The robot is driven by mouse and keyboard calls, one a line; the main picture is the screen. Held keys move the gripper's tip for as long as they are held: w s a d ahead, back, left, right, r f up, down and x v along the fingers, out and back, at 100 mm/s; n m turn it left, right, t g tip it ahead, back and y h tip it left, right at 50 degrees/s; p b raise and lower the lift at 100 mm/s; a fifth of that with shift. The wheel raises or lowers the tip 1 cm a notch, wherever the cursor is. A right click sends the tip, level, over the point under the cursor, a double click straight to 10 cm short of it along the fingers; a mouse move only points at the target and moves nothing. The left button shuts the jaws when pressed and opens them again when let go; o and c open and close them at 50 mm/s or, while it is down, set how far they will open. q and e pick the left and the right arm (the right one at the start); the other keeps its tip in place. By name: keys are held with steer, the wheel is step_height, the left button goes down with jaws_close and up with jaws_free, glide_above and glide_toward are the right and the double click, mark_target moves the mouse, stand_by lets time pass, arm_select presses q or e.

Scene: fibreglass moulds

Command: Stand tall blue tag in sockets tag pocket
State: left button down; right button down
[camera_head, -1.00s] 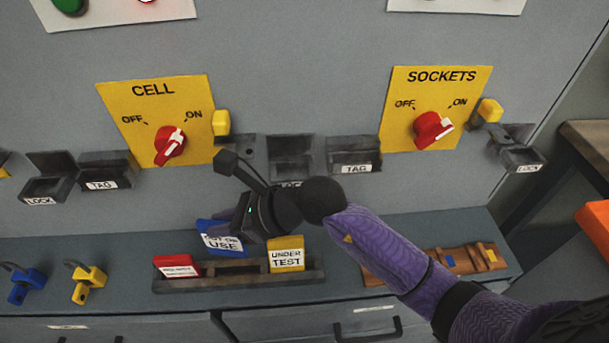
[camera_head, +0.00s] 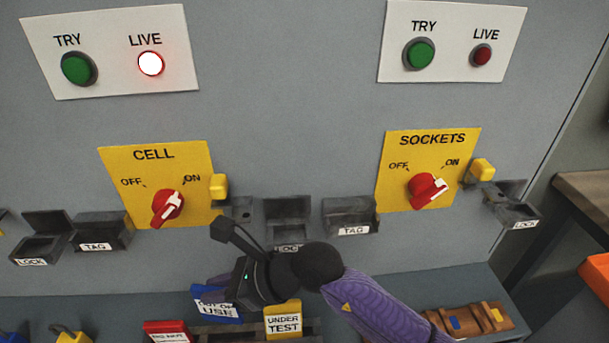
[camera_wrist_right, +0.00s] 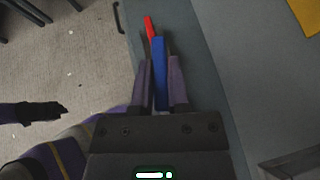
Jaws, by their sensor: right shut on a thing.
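The blue tag (camera_head: 216,304) has a white label, partly hidden by my gripper, with "USE" on it. My right gripper (camera_head: 220,284) is shut on it, just above and behind the tag rack (camera_head: 240,334) on the bench. In the right wrist view the blue tag (camera_wrist_right: 160,75) stands edge-on between the two fingers (camera_wrist_right: 160,88). The sockets tag pocket (camera_head: 350,216), a dark box marked TAG, is on the panel below and left of the SOCKETS plate (camera_head: 395,190). It is up and right of the tag.
A red tag (camera_head: 167,330) and a yellow UNDER TEST tag (camera_head: 283,320) stand in the rack. Dark lock boxes (camera_head: 288,218) and (camera_head: 515,212) flank the pocket. A wooden holder (camera_head: 465,322) lies at right.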

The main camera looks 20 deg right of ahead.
steer(key=s+d+r, duration=0.3)
steer(key=d, duration=0.3)
steer(key=s+d+r+m+t, duration=0.1)
steer(key=s+d+r, duration=0.2)
steer(key=d, duration=0.4)
steer(key=shift+r+h, duration=0.3)
steer(key=shift+r, duration=0.4)
steer(key=shift+a, duration=0.1)
